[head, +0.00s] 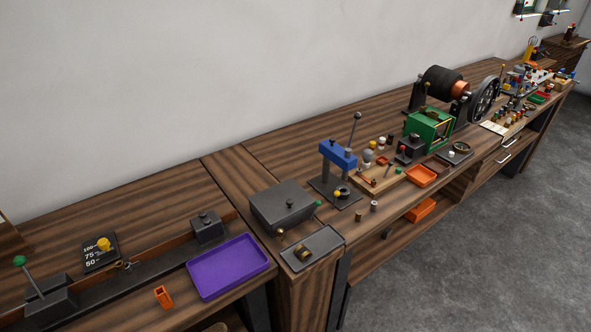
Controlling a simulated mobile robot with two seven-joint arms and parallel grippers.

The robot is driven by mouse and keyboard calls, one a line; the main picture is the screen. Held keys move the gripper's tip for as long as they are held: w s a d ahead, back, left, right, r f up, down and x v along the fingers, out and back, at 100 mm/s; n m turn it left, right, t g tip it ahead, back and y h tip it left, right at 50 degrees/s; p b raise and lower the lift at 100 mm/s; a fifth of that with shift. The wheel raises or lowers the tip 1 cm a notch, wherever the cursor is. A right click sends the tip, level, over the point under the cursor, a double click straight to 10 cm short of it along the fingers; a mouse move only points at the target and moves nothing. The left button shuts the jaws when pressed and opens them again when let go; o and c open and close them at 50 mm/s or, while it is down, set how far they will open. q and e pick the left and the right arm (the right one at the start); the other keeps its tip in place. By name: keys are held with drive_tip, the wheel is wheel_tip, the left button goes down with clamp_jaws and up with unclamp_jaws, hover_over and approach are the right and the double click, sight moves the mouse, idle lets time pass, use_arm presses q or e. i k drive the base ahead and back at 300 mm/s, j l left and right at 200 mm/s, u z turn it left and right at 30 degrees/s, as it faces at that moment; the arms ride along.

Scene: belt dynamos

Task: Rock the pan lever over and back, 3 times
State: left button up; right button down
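A lever (32,279) with a green ball knob leans to the left out of a dark grey block (52,300) at the lower left. A dark grey box (283,206) near the middle has a small green-tipped part (318,203) at its right side. A flat grey pan (312,247) with a brass-coloured piece (303,253) lies in front of that box. I cannot tell which of these levers is the pan lever. Neither of my grippers is in view.
A purple tray (228,267) and an orange cup (163,296) are on the left bench. A blue press (338,155) with an upright handle stands right of the grey box. A green dynamo (428,130) and many small parts crowd the right bench. Grey floor is open at right.

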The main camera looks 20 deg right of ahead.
sight(318, 203)
drive_tip(key=l+u, duration=0.1)
drive_tip(key=u, duration=0.25)
drive_tip(key=l+u, duration=0.1)
drive_tip(key=u, duration=0.25)
drive_tip(key=l+u, duration=0.1)
drive_tip(key=u, duration=0.3)
drive_tip(key=l+u, duration=0.25)
drive_tip(key=k+l+u, duration=0.2)
drive_tip(key=l, duration=0.2)
drive_tip(key=l+u, duration=0.25)
drive_tip(key=k+l+u, duration=0.1)
drive_tip(key=l, duration=0.25)
drive_tip(key=k+l+u, duration=0.1)
drive_tip(key=k+l, duration=0.15)
drive_tip(key=k+l+u, duration=0.1)
drive_tip(key=l, duration=0.3)
drive_tip(key=k, duration=0.1)
